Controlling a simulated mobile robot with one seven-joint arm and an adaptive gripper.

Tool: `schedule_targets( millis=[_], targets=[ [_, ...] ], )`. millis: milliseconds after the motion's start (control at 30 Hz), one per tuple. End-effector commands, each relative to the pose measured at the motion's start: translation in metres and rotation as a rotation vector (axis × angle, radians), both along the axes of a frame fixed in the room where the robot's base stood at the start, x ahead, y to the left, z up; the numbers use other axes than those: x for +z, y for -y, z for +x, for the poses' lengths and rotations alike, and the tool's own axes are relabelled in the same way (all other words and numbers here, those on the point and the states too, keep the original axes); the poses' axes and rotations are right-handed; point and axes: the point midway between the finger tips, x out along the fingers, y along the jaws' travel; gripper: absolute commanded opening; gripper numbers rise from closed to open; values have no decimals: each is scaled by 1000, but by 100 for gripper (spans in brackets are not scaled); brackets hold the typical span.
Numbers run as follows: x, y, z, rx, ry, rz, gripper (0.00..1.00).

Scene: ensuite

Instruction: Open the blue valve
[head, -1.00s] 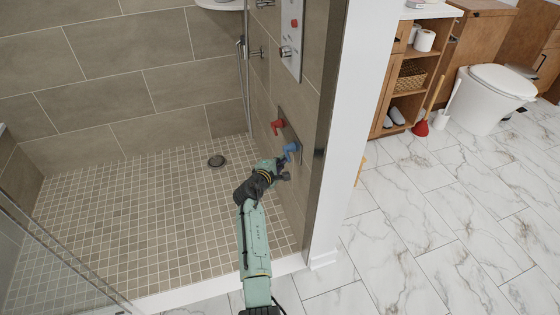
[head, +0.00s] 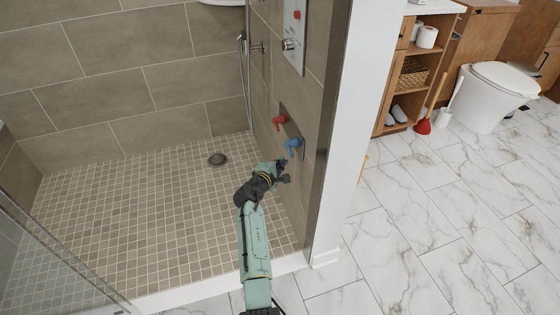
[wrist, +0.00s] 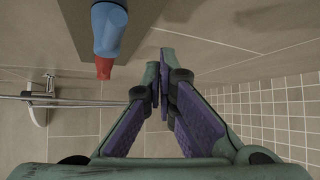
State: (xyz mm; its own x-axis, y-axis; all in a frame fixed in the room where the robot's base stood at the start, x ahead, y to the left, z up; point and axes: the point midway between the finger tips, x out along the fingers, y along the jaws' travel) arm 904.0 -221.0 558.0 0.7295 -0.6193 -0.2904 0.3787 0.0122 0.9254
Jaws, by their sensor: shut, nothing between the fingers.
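The blue valve (head: 293,146) is a small lever handle on a metal plate on the shower's right wall. In the wrist view the blue valve (wrist: 108,30) hangs at upper left, to the left of my fingertips. My gripper (head: 284,168) is just below the blue valve in the head view, close to the wall. In the wrist view my gripper (wrist: 160,85) has its fingertips together with nothing between them. A gap shows between the fingers and the blue handle there.
A red valve (head: 279,122) sits beside the blue one, farther back; its tip (wrist: 104,68) shows behind the blue handle in the wrist view. A shower panel (head: 290,35) is higher on the wall. The white wall end (head: 350,120) stands right of the shower. The tiled floor (head: 150,220) is largely clear.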

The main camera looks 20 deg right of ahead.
Motion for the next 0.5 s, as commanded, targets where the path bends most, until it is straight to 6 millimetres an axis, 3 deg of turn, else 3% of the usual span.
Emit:
schedule_targets(
  millis=[33, 100, 200, 500],
  targets=[
    [-12, -2, 0, 1, 2, -1, 0],
    [14, -16, -1, 4, 7, -2, 0],
    [32, -32, -3, 3, 6, -1, 0],
    [65, -60, -7, 0, 2, -1, 0]
  ],
)
